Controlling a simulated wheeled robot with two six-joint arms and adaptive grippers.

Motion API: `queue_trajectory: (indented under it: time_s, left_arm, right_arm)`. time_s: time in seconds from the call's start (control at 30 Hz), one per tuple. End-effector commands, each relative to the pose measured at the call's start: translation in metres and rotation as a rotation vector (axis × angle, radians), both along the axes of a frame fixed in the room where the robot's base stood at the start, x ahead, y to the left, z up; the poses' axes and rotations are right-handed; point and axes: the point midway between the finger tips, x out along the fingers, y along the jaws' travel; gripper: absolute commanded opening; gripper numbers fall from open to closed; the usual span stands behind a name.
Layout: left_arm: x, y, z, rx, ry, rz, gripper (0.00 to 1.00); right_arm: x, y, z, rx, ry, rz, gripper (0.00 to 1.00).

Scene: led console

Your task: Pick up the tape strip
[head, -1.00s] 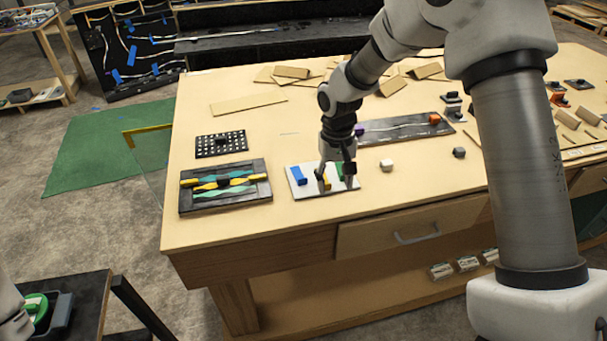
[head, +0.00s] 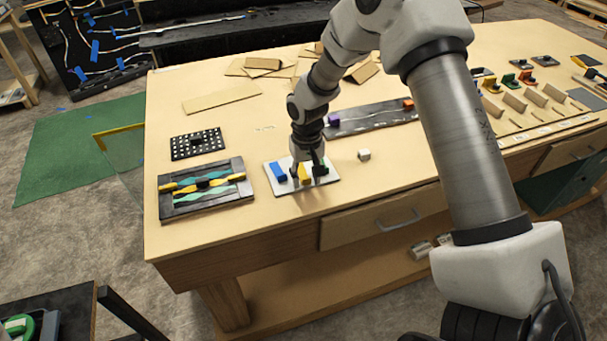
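My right gripper (head: 308,173) points down over a white plate (head: 283,190) near the front of the wooden table. Its dark fingers look apart, with a yellow block (head: 304,174) showing between them. I cannot tell whether they touch it. A blue block (head: 278,171) lies on the plate to the left, and a green block (head: 321,168) to the right is partly hidden by a finger. No piece is clearly identifiable as the tape strip. A dark board (head: 371,117) behind carries a pale strip between purple and orange blocks. My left gripper is not in view.
A black framed panel with yellow and teal strips (head: 206,188) lies left of the plate, with a dotted black board (head: 198,144) behind it. A small white cube (head: 364,155) is to the right. Cardboard pieces (head: 222,97) lie at the back. Bare tabletop surrounds the plate.

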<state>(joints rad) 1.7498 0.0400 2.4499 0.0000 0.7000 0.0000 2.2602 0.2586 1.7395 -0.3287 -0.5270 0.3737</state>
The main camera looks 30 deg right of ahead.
Motion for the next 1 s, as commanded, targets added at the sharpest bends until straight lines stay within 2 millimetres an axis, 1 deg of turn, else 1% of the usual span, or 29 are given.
queue_trajectory:
  time_s: [0.03, 0.07, 0.1, 0.43, 0.57, 0.73, 0.83, 0.87, 1.0]
  left_arm:
    - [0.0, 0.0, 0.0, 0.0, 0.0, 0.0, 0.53]
    - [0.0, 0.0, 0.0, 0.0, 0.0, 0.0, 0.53]
    - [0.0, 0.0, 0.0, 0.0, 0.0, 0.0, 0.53]
    - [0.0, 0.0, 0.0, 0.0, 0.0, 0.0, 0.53]
    - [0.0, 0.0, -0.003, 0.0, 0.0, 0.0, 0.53]
    - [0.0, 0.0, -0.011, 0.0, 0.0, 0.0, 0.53]
    - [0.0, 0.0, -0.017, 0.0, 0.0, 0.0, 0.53]
    - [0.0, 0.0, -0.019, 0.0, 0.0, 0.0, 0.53]
    - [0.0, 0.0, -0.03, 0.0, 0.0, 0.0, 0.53]
  right_arm:
    - [0.0, 0.0, 0.0, 0.0, 0.0, 0.0, 0.23]
    - [0.0, 0.0, 0.0, 0.0, 0.0, 0.0, 0.14]
    - [0.0, 0.0, 0.0, 0.0, 0.0, 0.0, 0.11]
    - [0.0, 0.0, 0.0, 0.0, 0.0, 0.0, 0.11]
    - [0.0, 0.0, 0.003, 0.0, 0.0, 0.0, 0.11]
    - [0.0, 0.0, 0.017, 0.0, -0.001, 0.001, 0.11]
    - [0.001, 0.0, 0.031, 0.0, -0.003, 0.001, 0.11]
    - [-0.001, 0.001, 0.035, -0.001, -0.002, 0.001, 0.11]
    - [-0.029, 0.016, 0.035, 0.0, 0.001, 0.002, 0.11]
